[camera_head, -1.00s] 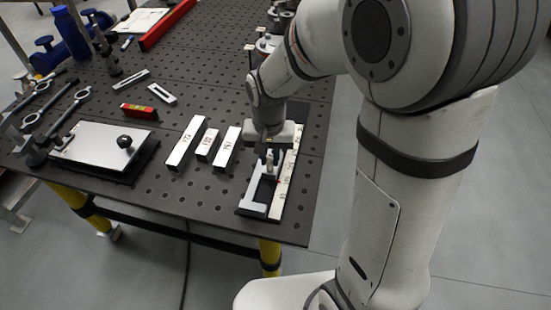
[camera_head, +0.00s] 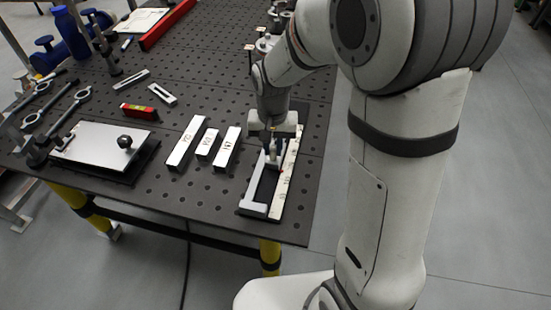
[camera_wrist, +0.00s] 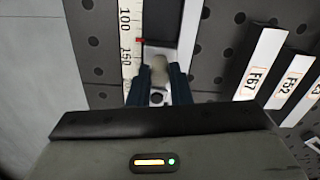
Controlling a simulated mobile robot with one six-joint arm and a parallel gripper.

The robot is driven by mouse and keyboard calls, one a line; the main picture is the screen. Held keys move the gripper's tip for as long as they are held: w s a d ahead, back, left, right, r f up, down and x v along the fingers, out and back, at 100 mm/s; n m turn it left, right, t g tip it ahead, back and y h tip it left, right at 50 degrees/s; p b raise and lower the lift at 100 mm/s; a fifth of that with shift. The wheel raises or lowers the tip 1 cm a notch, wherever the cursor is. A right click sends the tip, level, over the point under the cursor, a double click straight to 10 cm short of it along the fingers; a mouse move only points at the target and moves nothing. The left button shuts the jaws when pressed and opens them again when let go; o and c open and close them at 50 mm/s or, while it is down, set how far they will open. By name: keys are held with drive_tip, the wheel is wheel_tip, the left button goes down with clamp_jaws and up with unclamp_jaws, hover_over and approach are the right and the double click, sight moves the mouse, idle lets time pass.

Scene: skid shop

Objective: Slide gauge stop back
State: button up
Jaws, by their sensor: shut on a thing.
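The length gauge (camera_head: 246,211) lies near the front right corner of the perforated table, with a white number scale (camera_head: 283,190) along its right side. My gripper (camera_head: 272,149) is over the far half of the gauge, its fingers closed around the upright pale knob (camera_head: 273,154) of the gauge stop. In the wrist view, the two dark fingers (camera_wrist: 159,88) flank the knob (camera_wrist: 159,68). The scale (camera_wrist: 126,45) there reads 100 and 150, with a red pointer (camera_wrist: 140,40) beside it. The stop's body is partly hidden by the gripper.
Several labelled pale bars (camera_head: 187,142) stand left of the gauge. A silver plate with a black knob (camera_head: 102,146) lies farther left, near a red level (camera_head: 139,116). Grey cylindrical items (camera_head: 266,43) stand behind my gripper. The table's right edge is close to the gauge.

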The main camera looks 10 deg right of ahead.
drive_tip(key=shift+w+d, duration=0.3)
drive_tip(key=shift+w, duration=0.5)
drive_tip(key=shift+w+d, duration=0.25)
drive_tip(key=shift+w, duration=0.55)
drive_tip(key=shift+w+d+p, duration=0.2)
drive_tip(key=shift+w+d, duration=0.1)
drive_tip(key=shift+w, duration=0.5)
drive_tip(key=shift+w+d+p, duration=0.2)
drive_tip(key=shift+w+d, duration=0.1)
drive_tip(key=shift+w, duration=0.65)
drive_tip(key=shift+w+d, duration=0.3)
drive_tip(key=shift+w, duration=0.45)
drive_tip(key=shift+w+d, duration=0.3)
drive_tip(key=shift+w, duration=0.45)
drive_tip(key=shift+w+p, duration=0.1)
drive_tip(key=shift+p, duration=0.2)
drive_tip(key=shift+w+d, duration=0.25)
drive_tip(key=shift+w, duration=0.35)
drive_tip(key=shift+w+d, duration=0.2)
drive_tip(key=shift+w, duration=0.35)
drive_tip(key=o, duration=0.8)
drive_tip(key=shift+o, duration=1.3)
